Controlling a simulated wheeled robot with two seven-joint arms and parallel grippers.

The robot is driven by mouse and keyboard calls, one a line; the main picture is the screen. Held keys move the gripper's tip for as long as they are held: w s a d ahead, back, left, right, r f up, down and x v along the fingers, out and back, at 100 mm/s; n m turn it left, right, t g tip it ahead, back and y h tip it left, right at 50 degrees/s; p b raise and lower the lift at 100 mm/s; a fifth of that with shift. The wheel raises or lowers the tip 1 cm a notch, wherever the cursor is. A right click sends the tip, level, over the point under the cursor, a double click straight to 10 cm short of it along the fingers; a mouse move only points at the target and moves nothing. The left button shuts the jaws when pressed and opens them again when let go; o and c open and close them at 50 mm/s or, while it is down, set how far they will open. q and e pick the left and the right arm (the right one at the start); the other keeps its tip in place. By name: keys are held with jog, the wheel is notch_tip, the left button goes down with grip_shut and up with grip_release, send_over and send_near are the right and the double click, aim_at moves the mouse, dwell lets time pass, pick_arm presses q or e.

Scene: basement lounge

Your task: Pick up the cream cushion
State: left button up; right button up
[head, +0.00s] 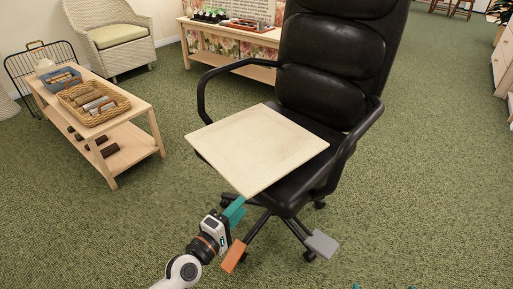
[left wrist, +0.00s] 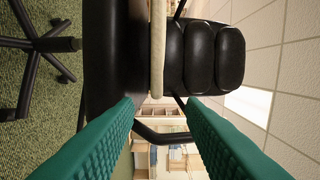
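The cream cushion (head: 258,149) is a flat square slab lying on the seat of the black office chair (head: 333,85). Its near corner juts out over the seat's front. My left gripper (head: 236,210) is at that near corner, with a teal finger just below it. In the left wrist view the two teal fingers (left wrist: 160,102) are spread apart. The cushion shows there edge-on as a thin pale strip (left wrist: 157,45), lined up with the gap between the fingertips. I cannot tell whether they touch it. Only two separate teal tips of my right gripper (head: 383,287) show at the bottom edge.
The chair's armrest (head: 360,130) rises right of the cushion, and its legs spread below. A low wooden table (head: 125,130) with a wicker basket (head: 93,103) stands at left. A wicker armchair (head: 115,40) is behind. Green carpet is clear at right.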

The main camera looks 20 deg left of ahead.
aim_at(258, 186)
pick_arm(q)
jog(key=x, duration=0.4)
jog(key=shift+w, duration=0.3)
jog(key=b+x, duration=0.1)
jog(key=x, duration=0.4)
jog(key=shift+w+f, duration=0.1)
jog(key=shift+f, duration=0.1)
pick_arm(e)
jog(key=w+r+t, duration=0.1)
jog(key=w+a+r+t, duration=0.1)
jog(key=r, duration=0.1)
jog(key=shift+w+a+r+t+y, duration=0.1)
jog(key=shift+w+r+t+y, duration=0.1)
jog(key=shift+w+t+y, duration=0.15)
jog(key=shift+s, duration=0.1)
pick_arm(q)
grip_shut()
